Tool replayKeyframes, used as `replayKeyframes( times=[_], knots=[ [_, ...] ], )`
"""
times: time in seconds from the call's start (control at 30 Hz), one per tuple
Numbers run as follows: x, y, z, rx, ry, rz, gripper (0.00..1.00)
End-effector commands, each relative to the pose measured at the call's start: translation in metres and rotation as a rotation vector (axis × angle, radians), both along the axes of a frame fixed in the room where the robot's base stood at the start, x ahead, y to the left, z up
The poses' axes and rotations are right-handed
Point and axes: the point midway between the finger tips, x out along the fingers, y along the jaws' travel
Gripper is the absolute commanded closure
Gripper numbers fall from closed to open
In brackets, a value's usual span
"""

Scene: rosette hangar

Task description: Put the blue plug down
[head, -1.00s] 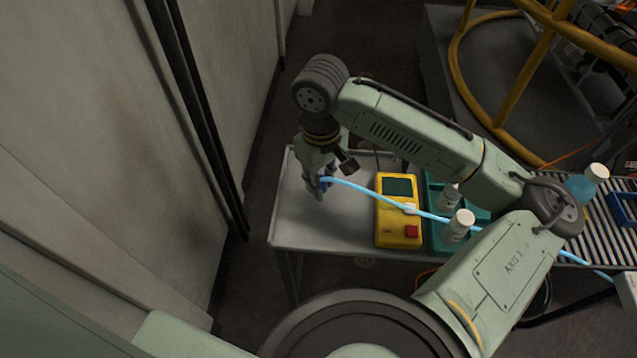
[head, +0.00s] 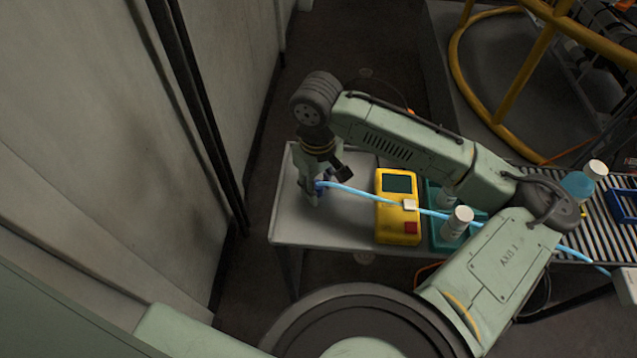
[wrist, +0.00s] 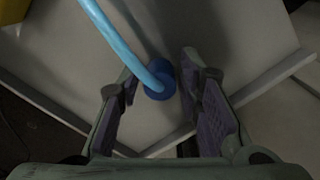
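The blue plug (wrist: 159,79) sits between the two fingers of my gripper (wrist: 158,88) in the wrist view, over the grey table top (wrist: 225,35). A light blue cable (wrist: 112,36) runs from it. The fingers stand apart, with narrow gaps showing on both sides of the plug. In the head view my gripper (head: 314,192) points down at the left part of the table (head: 310,232). The plug there is mostly hidden by the fingers, and I cannot tell exactly how it touches the table.
A yellow device (head: 397,232) with a dark screen and red button stands right of my gripper, and the cable (head: 362,195) crosses it. A teal tray (head: 440,241) with white-capped bottles (head: 458,222) is beyond. A wall (head: 228,75) is at left. The table front left is clear.

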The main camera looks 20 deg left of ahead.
Motion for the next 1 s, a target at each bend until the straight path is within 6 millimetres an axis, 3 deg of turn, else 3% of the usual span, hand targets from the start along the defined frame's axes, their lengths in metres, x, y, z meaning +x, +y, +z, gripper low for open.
replayKeyframes(
  times=[0.1,0.5,1.0],
  knots=[
    [0.000,0.000,0.000,0.000,0.000,0.000,0.58],
    [0.001,0.000,0.008,0.001,-0.003,0.000,0.58],
    [0.000,0.002,0.104,0.001,-0.003,0.001,0.58]
  ],
)
